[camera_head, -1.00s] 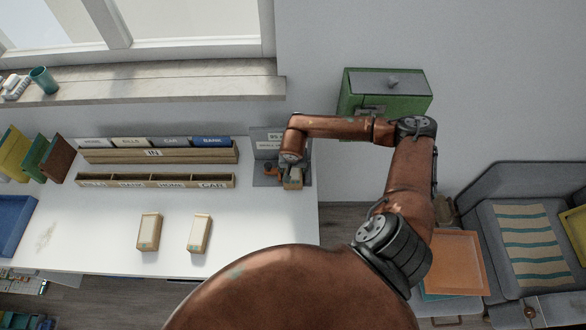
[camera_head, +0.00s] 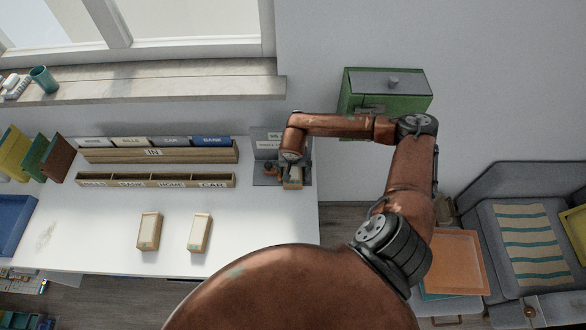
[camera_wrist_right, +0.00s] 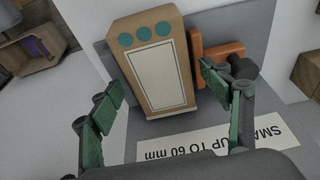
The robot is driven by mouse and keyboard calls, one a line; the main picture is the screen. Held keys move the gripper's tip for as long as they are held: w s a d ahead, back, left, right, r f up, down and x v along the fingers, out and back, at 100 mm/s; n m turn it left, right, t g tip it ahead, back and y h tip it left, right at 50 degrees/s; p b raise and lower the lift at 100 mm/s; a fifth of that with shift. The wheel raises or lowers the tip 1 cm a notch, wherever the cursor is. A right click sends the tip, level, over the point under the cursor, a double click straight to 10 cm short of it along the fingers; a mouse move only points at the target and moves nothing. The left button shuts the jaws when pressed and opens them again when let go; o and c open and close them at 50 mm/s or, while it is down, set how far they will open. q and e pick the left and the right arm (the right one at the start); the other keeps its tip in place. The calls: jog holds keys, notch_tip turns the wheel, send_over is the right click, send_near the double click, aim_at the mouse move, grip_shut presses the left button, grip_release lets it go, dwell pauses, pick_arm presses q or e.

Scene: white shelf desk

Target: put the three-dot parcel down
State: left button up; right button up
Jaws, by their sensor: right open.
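The three-dot parcel (camera_wrist_right: 152,65), a tan box with a pale panel and three teal dots at one end, rests on a grey plate in the right wrist view. In the head view only part of the parcel (camera_head: 293,184) shows below my right gripper (camera_head: 290,170). In the wrist view my right gripper (camera_wrist_right: 168,108) is open, with one green-padded finger to each side of the parcel and gaps between. An orange bracket (camera_wrist_right: 218,50) stands close beside the parcel. A label reading "SMALL UP TO 60 mm" (camera_wrist_right: 210,150) lies in front. My left gripper is out of view.
Two more boxes, one left (camera_head: 149,231) and one right (camera_head: 199,233), stand on the white desk (camera_head: 100,215). Labelled wooden sorters (camera_head: 155,181) line its back. A green box (camera_head: 385,92) is on the wall behind my arm. The desk's front middle is clear.

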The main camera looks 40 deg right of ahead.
jog(key=v, duration=1.1)
jog(key=shift+r+b, duration=0.15)
jog(key=shift+b, duration=0.15)
